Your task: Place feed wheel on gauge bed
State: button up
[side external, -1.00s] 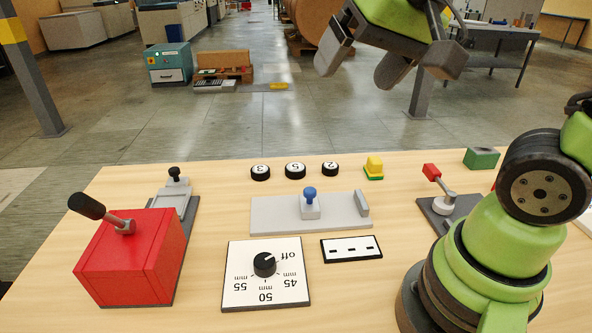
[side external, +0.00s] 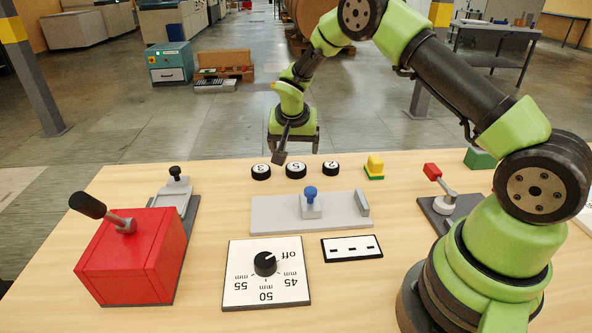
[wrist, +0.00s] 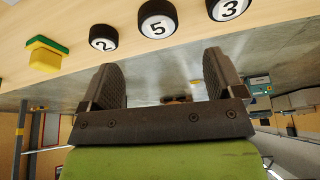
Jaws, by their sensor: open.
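Three round black wheels with white numbered faces stand in a row at the table's back edge: wheel 3 (side external: 261,172), wheel 5 (side external: 295,170) and wheel 2 (side external: 330,168). They also show in the wrist view as wheel 2 (wrist: 103,37), wheel 5 (wrist: 157,18) and wheel 3 (wrist: 229,8). None is marked as the feed wheel. A long grey bed (side external: 345,222), apparently the gauge bed, carries a blue-knobbed slider (side external: 310,205) and an end stop (side external: 362,202). My gripper (side external: 298,152) is open and empty, just behind and above the wheels; its fingers (wrist: 162,75) are wide apart.
A red box with a black-handled lever (side external: 130,255) stands at left. A dial plate (side external: 240,285) and a slotted plate (side external: 351,247) lie in front of the bed. A yellow and green block (side external: 374,168) sits right of the wheels; a red-handled lever (side external: 440,190) is farther right.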

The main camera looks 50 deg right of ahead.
aim_at(296, 166)
jog(key=x, duration=0.8)
jog(key=shift+s+f, duration=0.1)
jog(key=shift+f, duration=0.2)
jog(key=c, duration=1.2)
notch_tip(296, 166, up, 9)
jog(key=shift+r, duration=0.1)
jog(key=s+a+r+m+g+y, duration=0.1)
jog(key=s+a+m+g, duration=0.15)
jog(key=s+m, duration=0.6)
jog(key=s+a+r+m+g, duration=0.15)
jog(key=s+m+g, duration=0.25)
jog(key=s+m, duration=0.4)
jog(key=shift+m, duration=0.75)
jog(key=f, duration=1)
jog(key=shift+w+a+f, duration=0.1)
jog(key=shift+w+a, duration=0.15)
jog(key=shift+a, duration=0.05)
